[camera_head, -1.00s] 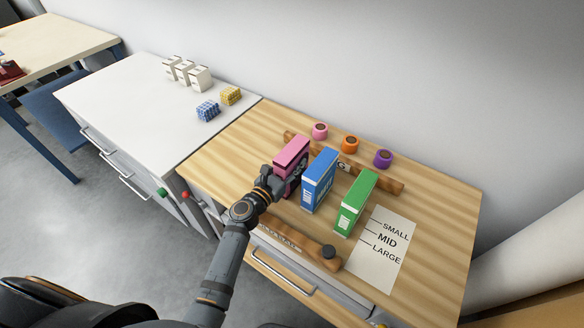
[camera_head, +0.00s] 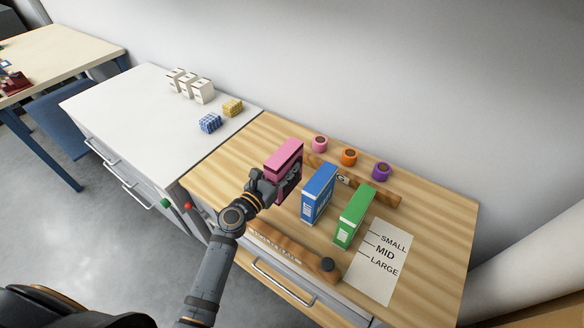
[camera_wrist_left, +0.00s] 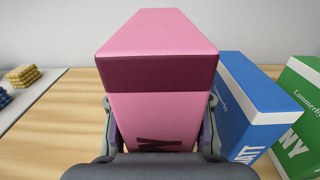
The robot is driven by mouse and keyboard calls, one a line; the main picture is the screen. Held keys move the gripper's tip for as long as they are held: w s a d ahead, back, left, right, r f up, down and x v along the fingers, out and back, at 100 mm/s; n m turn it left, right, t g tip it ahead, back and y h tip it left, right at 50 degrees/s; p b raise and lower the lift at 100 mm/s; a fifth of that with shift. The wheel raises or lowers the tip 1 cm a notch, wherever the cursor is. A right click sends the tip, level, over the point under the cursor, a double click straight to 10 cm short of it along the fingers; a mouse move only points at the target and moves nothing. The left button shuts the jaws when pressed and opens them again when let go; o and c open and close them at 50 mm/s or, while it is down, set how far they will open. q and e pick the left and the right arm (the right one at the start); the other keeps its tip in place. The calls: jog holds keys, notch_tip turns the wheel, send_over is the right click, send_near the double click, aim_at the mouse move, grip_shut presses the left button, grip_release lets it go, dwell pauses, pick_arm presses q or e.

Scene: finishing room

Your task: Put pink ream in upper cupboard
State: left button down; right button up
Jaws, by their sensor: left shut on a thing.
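The pink ream (camera_head: 284,158) is an upright pink box with a darker band, above the wooden counter at its left side. My left gripper (camera_head: 270,186) is shut on it, with fingers on either side. In the left wrist view the ream (camera_wrist_left: 155,65) fills the middle, between the fingers (camera_wrist_left: 158,130); its lower part is hidden by my gripper. My right gripper is not in view. No upper cupboard shows in these frames.
A blue ream (camera_head: 318,193) and a green ream (camera_head: 353,216) stand to the right. Behind are a wooden rail (camera_head: 380,194) and pink, orange and purple rings (camera_head: 349,157). A size sheet (camera_head: 378,268) lies at right. The white cabinet top (camera_head: 135,110) holds small boxes.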

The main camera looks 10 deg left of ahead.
aim_at(278, 162)
pick_arm(q)
jog(key=r, duration=0.1)
jog(key=s+a+r, duration=0.1)
jog(key=r+p, duration=0.1)
jog(key=shift+s+a+r, duration=0.2)
jog(key=shift+s+r, duration=0.05)
jog(key=shift+s, duration=0.1)
jog(key=s+a+r+b, duration=0.1)
jog(key=s+a+r, duration=0.2)
jog(key=s+a, duration=0.2)
jog(key=shift+v, duration=1.05)
